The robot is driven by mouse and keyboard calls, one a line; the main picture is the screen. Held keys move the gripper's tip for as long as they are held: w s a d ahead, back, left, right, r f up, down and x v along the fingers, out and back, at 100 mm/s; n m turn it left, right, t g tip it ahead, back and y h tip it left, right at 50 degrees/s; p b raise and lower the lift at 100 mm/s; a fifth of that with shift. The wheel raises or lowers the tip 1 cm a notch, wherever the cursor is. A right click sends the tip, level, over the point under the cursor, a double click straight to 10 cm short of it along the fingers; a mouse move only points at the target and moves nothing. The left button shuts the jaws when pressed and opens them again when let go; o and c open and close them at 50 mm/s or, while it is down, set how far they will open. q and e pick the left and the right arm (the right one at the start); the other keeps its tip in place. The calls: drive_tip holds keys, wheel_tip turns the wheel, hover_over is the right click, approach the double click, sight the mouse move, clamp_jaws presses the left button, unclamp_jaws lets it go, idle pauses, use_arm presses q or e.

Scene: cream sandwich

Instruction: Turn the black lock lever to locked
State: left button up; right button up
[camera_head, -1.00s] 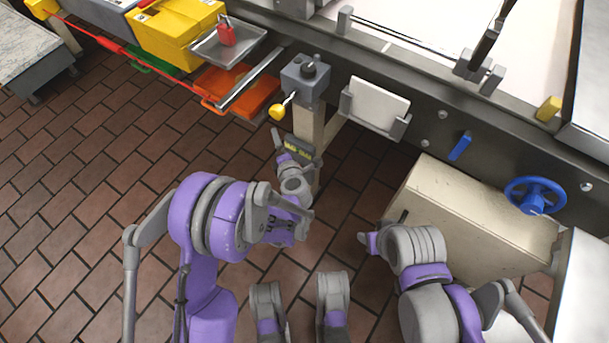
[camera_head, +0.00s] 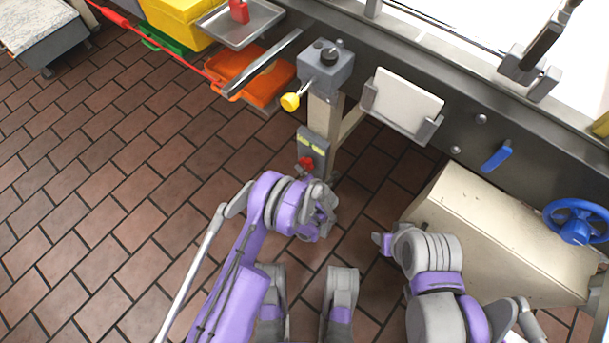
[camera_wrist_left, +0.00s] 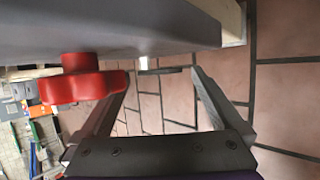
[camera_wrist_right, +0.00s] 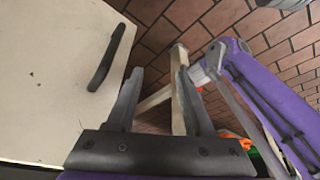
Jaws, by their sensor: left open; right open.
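A black bar-shaped lever (camera_wrist_right: 107,57) stands on the flat face of a cream cabinet (camera_wrist_right: 50,85) in the right wrist view. Its locked or unlocked position cannot be read. My right gripper (camera_wrist_right: 158,75) is open and empty, with the lever ahead and to the left of its fingers, apart from it. In the head view the cream cabinet (camera_head: 500,240) is at the right, and the lever is not clearly visible. My left gripper (camera_wrist_left: 160,80) is open and empty, close to a red knob (camera_wrist_left: 80,85) under a grey box.
The grey box with the red knob (camera_head: 306,163) hangs on a post below a grey control box (camera_head: 326,70) with a yellow-ended lever (camera_head: 291,101). A blue wheel (camera_head: 575,222) and blue handle (camera_head: 497,156) are at the right.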

use_arm(q)
drive_tip(key=shift+x, duration=0.95)
drive_tip(key=shift+c, duration=0.2)
drive_tip(key=c, duration=1.2)
drive_tip(key=shift+r+g+h+p, duration=0.15)
drive_tip(key=shift+g+h+p, duration=0.15)
drive_tip(key=shift+g+h, duration=0.2)
drive_tip(key=o, duration=1.2)
drive_tip(key=shift+o, duration=0.2)
drive_tip(key=shift+r, duration=0.1)
